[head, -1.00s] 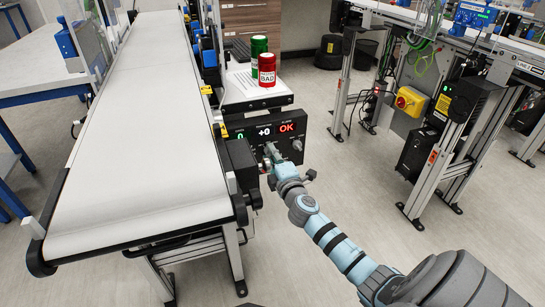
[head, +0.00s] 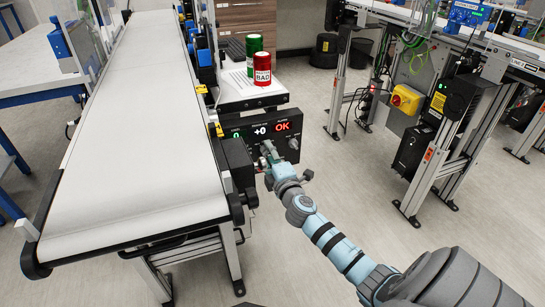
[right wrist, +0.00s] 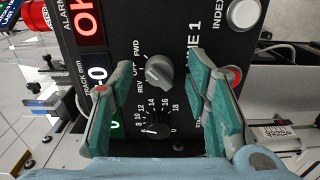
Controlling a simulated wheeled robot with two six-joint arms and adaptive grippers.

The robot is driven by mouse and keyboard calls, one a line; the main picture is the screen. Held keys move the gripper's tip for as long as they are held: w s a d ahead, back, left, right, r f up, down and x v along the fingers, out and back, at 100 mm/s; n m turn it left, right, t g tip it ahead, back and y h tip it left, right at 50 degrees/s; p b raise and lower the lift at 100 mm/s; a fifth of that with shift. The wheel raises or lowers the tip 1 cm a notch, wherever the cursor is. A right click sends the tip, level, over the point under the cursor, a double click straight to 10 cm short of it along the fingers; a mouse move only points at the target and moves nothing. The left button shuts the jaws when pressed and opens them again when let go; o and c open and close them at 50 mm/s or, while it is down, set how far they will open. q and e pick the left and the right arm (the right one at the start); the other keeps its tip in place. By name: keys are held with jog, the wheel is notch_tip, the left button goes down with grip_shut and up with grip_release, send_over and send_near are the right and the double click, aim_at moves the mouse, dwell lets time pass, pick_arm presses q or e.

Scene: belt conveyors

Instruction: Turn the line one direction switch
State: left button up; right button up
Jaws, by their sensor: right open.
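The black control panel (head: 240,133) hangs at the belt's right side, with lit displays reading +0 and OK. In the right wrist view, the panel (right wrist: 185,25) carries the text "NE 1". Its grey direction switch (right wrist: 159,72) is a knob beside the labels REV, OFF and FWD; its exact setting is hard to tell. My right gripper (head: 269,152) is at the panel face. In the right wrist view its teal fingers (right wrist: 158,92) are open, one on each side of the direction switch, with a visible gap to it. My left gripper is not in view.
A numbered dial (right wrist: 154,130) sits beside the switch, also between the fingers. A white button (right wrist: 243,14) and a red button (right wrist: 234,75) are to the right. The conveyor belt (head: 135,130) lies left of the panel; green and red cans (head: 262,69) stand behind it.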

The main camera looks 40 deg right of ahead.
jog(key=v, duration=1.1)
jog(key=shift+s, duration=0.25)
jog(key=shift+a, duration=0.15)
